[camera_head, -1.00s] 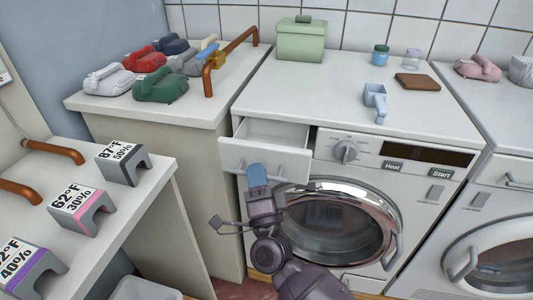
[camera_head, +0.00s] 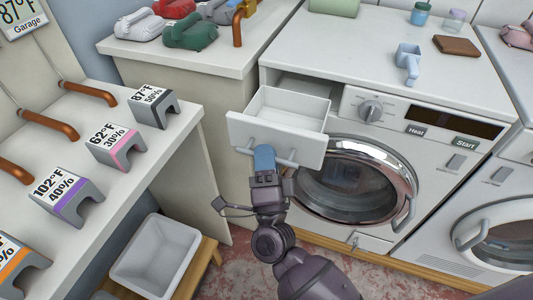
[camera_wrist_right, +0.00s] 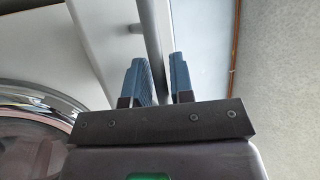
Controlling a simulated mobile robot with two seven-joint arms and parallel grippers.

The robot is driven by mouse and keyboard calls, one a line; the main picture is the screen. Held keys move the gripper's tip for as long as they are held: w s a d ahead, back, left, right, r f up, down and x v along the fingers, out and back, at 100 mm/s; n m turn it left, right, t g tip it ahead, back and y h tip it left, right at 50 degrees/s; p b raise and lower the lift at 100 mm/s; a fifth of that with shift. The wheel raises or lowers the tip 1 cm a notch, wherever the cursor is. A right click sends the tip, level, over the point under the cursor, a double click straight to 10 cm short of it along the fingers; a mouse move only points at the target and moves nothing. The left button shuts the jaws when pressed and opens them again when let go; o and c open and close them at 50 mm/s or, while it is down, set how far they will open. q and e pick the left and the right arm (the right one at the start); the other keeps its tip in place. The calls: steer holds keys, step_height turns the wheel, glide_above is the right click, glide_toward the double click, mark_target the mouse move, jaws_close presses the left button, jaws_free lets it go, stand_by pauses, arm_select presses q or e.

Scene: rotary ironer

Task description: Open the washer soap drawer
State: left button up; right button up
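The washer (camera_head: 390,110) stands at the centre right, its round door closed. Its white soap drawer (camera_head: 246,130) is pulled out at the upper left of the washer front, and its empty inside shows. My right gripper (camera_head: 264,158) is at the bar handle (camera_head: 284,158) on the drawer front. My left gripper is not in view.
A blue scoop (camera_head: 407,62), a brown block (camera_head: 456,46) and small jars stand on the washer top. A counter with signs (camera_head: 150,150) is at the left. A white bin (camera_head: 155,252) stands below it. The floor before the washer is clear.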

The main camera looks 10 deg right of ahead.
steer(key=v, duration=1)
steer(key=shift+s+f+b, duration=0.2)
steer(key=shift+s+b, duration=0.1)
steer(key=shift+s, duration=0.05)
stand_by(0.4)
